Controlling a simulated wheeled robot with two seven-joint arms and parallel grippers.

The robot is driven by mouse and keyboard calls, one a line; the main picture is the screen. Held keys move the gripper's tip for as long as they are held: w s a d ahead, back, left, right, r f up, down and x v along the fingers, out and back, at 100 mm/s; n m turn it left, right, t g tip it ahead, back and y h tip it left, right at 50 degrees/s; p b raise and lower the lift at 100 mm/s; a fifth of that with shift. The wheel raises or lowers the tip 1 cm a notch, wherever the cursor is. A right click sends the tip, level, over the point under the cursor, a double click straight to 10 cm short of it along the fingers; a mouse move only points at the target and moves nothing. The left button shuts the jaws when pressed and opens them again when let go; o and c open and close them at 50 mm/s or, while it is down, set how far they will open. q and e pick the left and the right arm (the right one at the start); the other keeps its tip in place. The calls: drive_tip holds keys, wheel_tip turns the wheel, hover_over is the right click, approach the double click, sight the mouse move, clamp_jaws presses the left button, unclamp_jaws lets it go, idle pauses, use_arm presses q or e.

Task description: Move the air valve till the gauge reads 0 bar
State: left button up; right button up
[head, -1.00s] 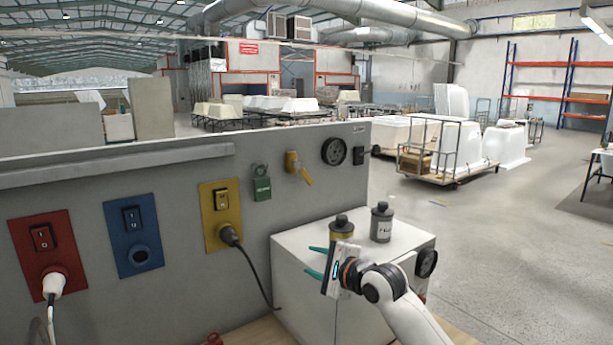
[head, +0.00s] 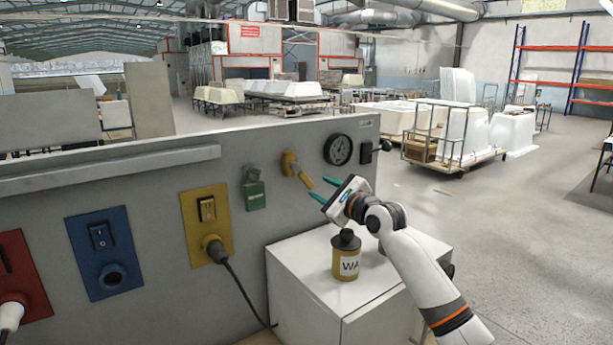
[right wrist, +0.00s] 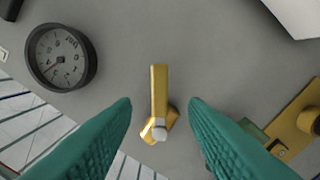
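The yellow air valve (head: 291,163) is on the grey panel, its handle slanting down to the right in the head view. The valve also shows in the right wrist view (right wrist: 159,95), centred between my fingers. The round black gauge (head: 338,149) is to the right of the valve. The gauge also shows in the right wrist view (right wrist: 62,57), but its reading is too small to tell surely. My right gripper (head: 316,197) is open, with teal fingers pointing at the valve; it holds nothing. My left gripper is not in view.
A green padlock (head: 254,190) hangs left of the valve. A yellow socket plate (head: 207,225) with a plugged cable and a blue plate (head: 105,252) are further left. A yellow bottle (head: 346,260) stands on the white box (head: 300,280) below my right arm.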

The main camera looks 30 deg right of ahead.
sight(308, 181)
drive_tip(key=w, duration=0.2)
drive_tip(key=w+p, duration=0.1)
drive_tip(key=w, duration=0.1)
drive_tip(key=w+a, duration=0.1)
drive_tip(key=w, duration=0.1)
drive_tip(key=shift+w+p, duration=0.3)
drive_tip(key=shift+w, duration=0.6)
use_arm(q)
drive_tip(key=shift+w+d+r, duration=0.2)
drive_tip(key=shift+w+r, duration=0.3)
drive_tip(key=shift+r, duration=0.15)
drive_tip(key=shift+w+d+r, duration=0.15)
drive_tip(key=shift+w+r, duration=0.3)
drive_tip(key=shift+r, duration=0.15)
use_arm(e)
clamp_jaws()
